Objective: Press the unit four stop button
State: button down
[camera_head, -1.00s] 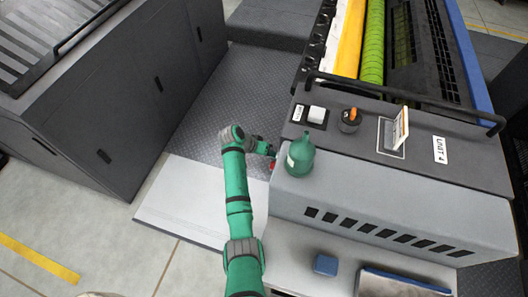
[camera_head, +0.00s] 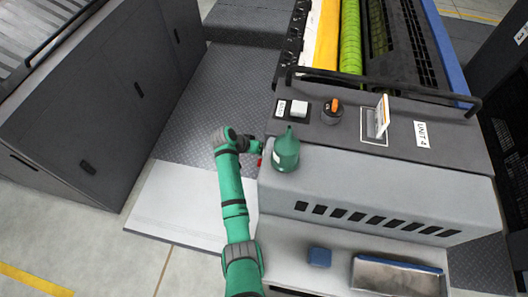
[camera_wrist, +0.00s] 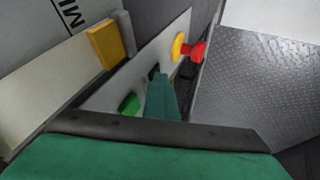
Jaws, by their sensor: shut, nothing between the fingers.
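The unit marked UNIT 4 (camera_head: 422,134) is the grey machine at right in the head view. In the wrist view, a pale panel on its side carries a red mushroom button with a yellow collar (camera_wrist: 193,51), a black button (camera_wrist: 153,72) and a green button (camera_wrist: 130,103) in a row. My gripper (camera_wrist: 161,82) is shut and empty, its green tip in front of the panel beside the black button, left of and below the red one. I cannot tell whether it touches. In the head view the red button (camera_head: 265,155) barely shows beside my wrist.
A green can (camera_head: 285,154) stands on the machine's corner. A white button (camera_head: 299,109), an orange-topped knob (camera_head: 333,108) and a tilted card (camera_head: 381,117) are on top. A blue block (camera_head: 320,257) and tray (camera_head: 398,276) lie on the lower ledge. A yellow block (camera_wrist: 105,45) is near my gripper.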

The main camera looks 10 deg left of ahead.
jog(key=s+a+r, duration=0.4)
jog(key=a+r, duration=0.4)
jog(key=shift+a, duration=0.35)
